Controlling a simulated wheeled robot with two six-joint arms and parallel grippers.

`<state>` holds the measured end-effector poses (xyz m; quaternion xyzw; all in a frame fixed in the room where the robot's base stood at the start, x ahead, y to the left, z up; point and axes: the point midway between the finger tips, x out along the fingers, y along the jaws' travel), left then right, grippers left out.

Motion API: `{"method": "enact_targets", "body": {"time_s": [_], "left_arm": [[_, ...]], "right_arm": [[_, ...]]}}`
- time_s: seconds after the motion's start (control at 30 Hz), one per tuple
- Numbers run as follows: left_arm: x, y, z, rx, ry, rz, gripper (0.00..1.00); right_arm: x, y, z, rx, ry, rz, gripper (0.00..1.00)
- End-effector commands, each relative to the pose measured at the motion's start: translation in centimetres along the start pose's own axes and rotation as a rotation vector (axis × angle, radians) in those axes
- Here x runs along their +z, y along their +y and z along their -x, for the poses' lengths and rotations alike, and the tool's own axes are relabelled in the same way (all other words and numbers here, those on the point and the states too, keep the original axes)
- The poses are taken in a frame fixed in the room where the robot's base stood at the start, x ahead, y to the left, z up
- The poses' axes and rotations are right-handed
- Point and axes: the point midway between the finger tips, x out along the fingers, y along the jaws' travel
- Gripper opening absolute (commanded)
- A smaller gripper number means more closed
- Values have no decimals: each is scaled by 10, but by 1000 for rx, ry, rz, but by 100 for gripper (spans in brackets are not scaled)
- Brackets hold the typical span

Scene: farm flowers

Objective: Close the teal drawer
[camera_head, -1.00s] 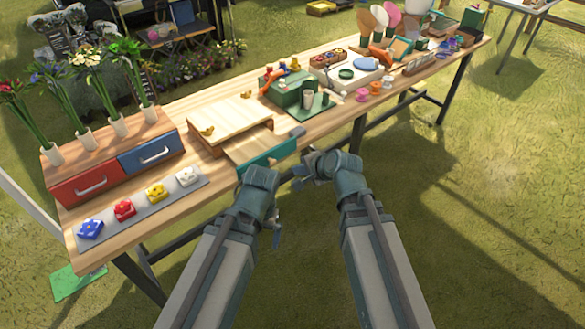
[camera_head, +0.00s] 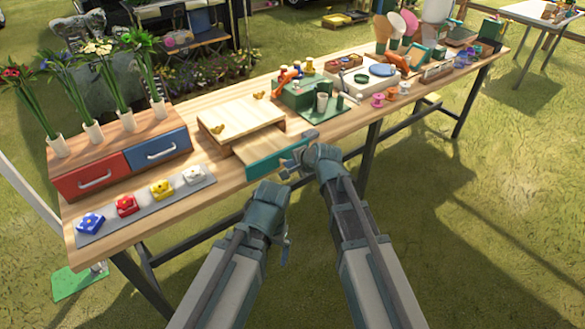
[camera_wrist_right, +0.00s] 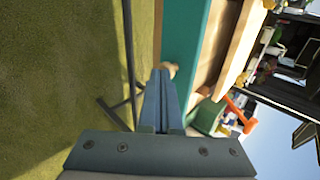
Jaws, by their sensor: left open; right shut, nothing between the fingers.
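The teal drawer (camera_head: 270,161) stands pulled out from the front of a pale wooden box (camera_head: 240,121) on the table. Its bare wooden inside shows behind the teal front. My right gripper (camera_head: 291,167) is shut and empty, just in front of the right part of the teal front. In the right wrist view, the shut fingers (camera_wrist_right: 163,74) point at the teal front (camera_wrist_right: 186,35), with a small pale knob beside the tips. I cannot tell whether they touch. My left gripper (camera_head: 284,252) is open and empty, lower down, off the table's front edge.
A red drawer (camera_head: 92,180) and a blue drawer (camera_head: 158,152) sit left, under vases of flowers. A grey strip (camera_head: 147,205) holds several coloured blocks. A green box (camera_head: 304,92) and a green mat (camera_head: 325,110) lie right of the wooden box. Grass is free in front.

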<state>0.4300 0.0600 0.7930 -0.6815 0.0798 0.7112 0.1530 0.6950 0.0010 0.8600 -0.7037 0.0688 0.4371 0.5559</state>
Motion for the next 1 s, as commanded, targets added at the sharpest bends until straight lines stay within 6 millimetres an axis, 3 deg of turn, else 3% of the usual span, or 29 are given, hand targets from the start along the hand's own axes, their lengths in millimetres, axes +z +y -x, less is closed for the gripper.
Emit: {"method": "enact_targets", "body": {"time_s": [0.33, 0.7, 1.0], "left_arm": [[0, 0, 0, 0, 0, 0, 100], [0, 0, 0, 0, 0, 0, 100], [0, 0, 0, 0, 0, 0, 100]], "right_arm": [[0, -6, -6, 0, 0, 1, 0], [4, -78, -82, 0, -1, 1, 0], [8, -101, -105, -1, 0, 0, 0]]}}
